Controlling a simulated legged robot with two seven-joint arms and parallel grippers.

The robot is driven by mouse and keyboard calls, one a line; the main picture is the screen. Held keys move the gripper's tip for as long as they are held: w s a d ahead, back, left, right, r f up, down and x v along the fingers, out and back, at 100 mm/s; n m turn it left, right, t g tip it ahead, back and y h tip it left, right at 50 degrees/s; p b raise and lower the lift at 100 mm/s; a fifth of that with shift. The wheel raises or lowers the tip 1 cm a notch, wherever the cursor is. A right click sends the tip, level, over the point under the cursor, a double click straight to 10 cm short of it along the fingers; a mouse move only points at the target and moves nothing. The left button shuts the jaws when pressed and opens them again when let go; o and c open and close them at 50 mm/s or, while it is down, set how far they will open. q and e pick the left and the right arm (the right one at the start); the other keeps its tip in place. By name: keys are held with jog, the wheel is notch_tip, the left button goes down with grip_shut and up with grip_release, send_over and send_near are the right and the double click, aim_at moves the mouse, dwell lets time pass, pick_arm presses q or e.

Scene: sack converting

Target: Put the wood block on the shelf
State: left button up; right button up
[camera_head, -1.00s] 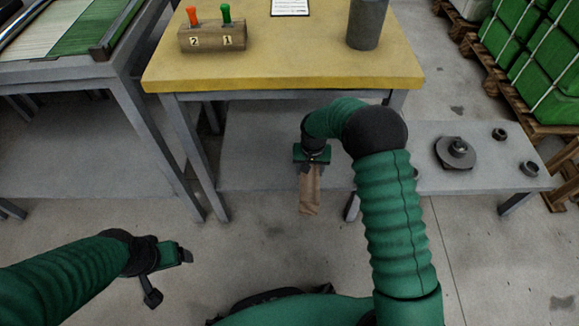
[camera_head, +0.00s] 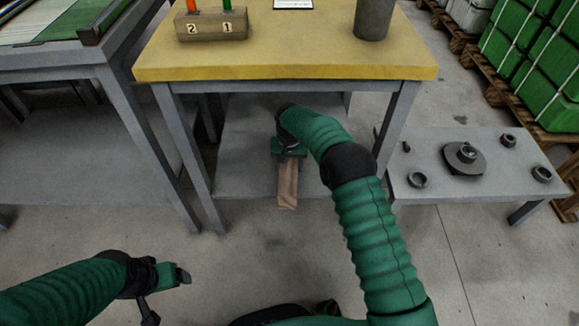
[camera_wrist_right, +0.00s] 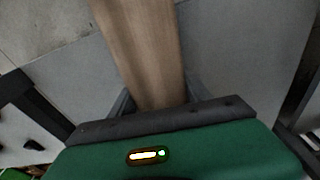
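The wood block (camera_head: 288,186) is a long light-brown bar held in my right gripper (camera_head: 288,158). In the right wrist view the block (camera_wrist_right: 145,45) runs from between the fingers (camera_wrist_right: 155,100) to the top edge. The grey lower shelf (camera_head: 235,150) lies under the yellow tabletop. In the head view my right gripper is seen against the shelf, and the block's near end overlaps the shelf's front edge; whether the block touches the shelf I cannot tell. My left gripper (camera_head: 168,294) is open and empty, low at the left above the floor.
The yellow tabletop (camera_head: 290,62) overhangs the shelf, with grey legs on both sides. On it stand a wooden stand (camera_head: 211,24) and a grey cup (camera_head: 373,18). A low grey bench (camera_head: 430,190) with round metal parts is at the right. The shelf around the gripper looks clear.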

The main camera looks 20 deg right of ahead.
jog(key=o, duration=0.4)
jog(key=shift+c, duration=0.2)
jog(key=r+p, duration=0.1)
jog(key=r, duration=0.1)
jog(key=r+p, duration=0.2)
jog(key=r, duration=0.1)
jog(key=r+p, duration=0.2)
jog(key=shift+s+a+r, duration=0.1)
jog(key=shift+s+r, duration=0.3)
jog(key=shift+f, duration=0.15)
